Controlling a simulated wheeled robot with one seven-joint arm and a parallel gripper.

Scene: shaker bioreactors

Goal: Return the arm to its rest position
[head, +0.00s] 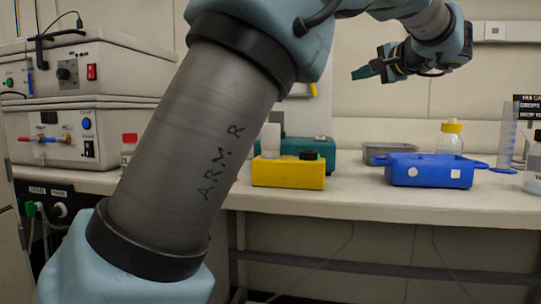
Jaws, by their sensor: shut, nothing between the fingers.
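My gripper (366,72) is in the head view at the upper right, raised above the bench (350,205) and pointing left. Its green fingers are closed together and hold nothing. It is apart from everything on the bench. My arm crosses the left and middle of the view and bends over the top edge. A large arm link with the marking "ARM R" hides part of the bench and wall behind it.
Two stacked white instruments (95,65) stand at the left. A yellow block (289,175), a blue tray (428,172), a grey tray (377,152) and a yellow-capped bottle (450,140) stand on the bench. Bottles and a cylinder are at the right edge. The air around the gripper looks free.

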